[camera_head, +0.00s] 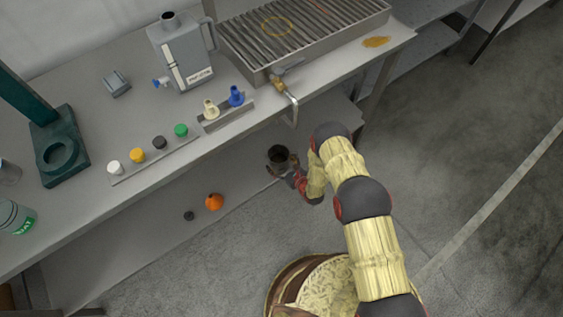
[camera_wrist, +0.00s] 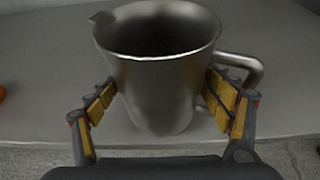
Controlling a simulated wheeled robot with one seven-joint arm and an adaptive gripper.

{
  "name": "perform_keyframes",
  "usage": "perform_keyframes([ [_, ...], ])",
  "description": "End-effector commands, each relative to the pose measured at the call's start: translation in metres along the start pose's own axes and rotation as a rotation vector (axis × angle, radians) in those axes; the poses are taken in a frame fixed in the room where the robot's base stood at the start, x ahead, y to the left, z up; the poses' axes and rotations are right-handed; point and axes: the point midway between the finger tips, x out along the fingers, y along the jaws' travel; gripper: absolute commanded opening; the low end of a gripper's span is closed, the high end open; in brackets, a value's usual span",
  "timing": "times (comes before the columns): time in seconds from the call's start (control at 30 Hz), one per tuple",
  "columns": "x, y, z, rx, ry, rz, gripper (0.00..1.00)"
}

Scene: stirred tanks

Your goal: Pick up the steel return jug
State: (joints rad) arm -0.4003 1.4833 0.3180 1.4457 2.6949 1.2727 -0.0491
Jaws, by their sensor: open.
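The steel return jug (camera_wrist: 158,85) stands upright on a grey lower shelf in the wrist view. Its spout points left and its handle is on the right. My gripper (camera_wrist: 163,105) is open, with one yellow-padded finger on each side of the jug. The finger pads are close to its walls; I cannot tell whether they touch. In the head view the jug (camera_head: 279,157) looks small and dark at the end of my arm, under the bench edge. My gripper (camera_head: 284,172) is around it there, partly hidden by the arm.
An orange round thing (camera_head: 214,202) and a small dark one (camera_head: 188,216) lie on the lower shelf to the left. Above are the bench top (camera_head: 100,105), a tap (camera_head: 287,90) and a ribbed drain tray (camera_head: 300,35). The floor (camera_head: 480,150) at right is clear.

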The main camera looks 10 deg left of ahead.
Motion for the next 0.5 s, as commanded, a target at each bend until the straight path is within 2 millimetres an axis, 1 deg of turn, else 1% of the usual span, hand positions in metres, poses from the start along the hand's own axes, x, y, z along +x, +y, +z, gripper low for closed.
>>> perform_keyframes([
  [0.07, -0.0002, 0.0, 0.0004, 0.0, 0.0, 0.0, 0.79],
  [0.5, -0.0003, 0.0001, 0.0001, 0.0, 0.0, 0.0, 0.54],
])
